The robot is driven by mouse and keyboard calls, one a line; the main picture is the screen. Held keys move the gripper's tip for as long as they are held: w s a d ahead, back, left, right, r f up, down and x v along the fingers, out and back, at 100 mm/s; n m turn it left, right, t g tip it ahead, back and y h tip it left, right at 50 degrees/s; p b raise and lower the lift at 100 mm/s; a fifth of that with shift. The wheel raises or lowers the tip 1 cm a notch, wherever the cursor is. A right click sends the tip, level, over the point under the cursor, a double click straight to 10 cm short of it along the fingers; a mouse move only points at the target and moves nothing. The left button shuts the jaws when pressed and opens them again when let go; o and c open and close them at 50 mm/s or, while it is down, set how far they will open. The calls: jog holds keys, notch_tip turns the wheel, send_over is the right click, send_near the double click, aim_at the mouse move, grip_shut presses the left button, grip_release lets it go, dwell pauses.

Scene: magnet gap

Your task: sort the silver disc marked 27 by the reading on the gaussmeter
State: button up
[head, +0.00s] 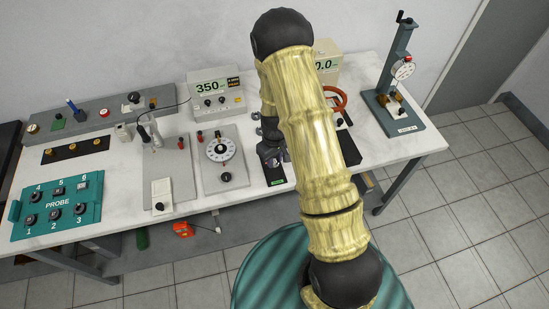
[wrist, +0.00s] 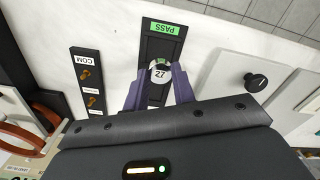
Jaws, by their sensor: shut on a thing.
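In the wrist view the silver disc (wrist: 159,74) marked 27 is between the two purple fingers of my gripper (wrist: 159,80), which is shut on it. It is over the dark strip (wrist: 158,46) with the green PASS label. I cannot tell whether the disc touches the strip. In the head view my gripper (head: 271,155) is low over the same dark strip (head: 276,174), and the disc cannot be made out. One display meter (head: 208,87) reads 350; another (head: 326,64), partly behind my arm, shows 0.0. I cannot tell which is the gaussmeter.
A grey panel with a dial (head: 220,150) stands just left of my gripper. A black COM block (wrist: 87,75) with brass terminals is beside the strip.

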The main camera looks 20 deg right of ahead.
aim_at(275, 173)
jog(key=shift+f+b, duration=2.05)
jog(key=shift+f, duration=0.75)
jog(key=shift+f, duration=0.15)
jog(key=o, duration=1)
jog(key=shift+c, duration=0.4)
jog(key=c, duration=0.4)
jog(key=shift+c, duration=0.2)
jog(key=shift+r+p, duration=1.5)
jog(key=shift+r, duration=0.8)
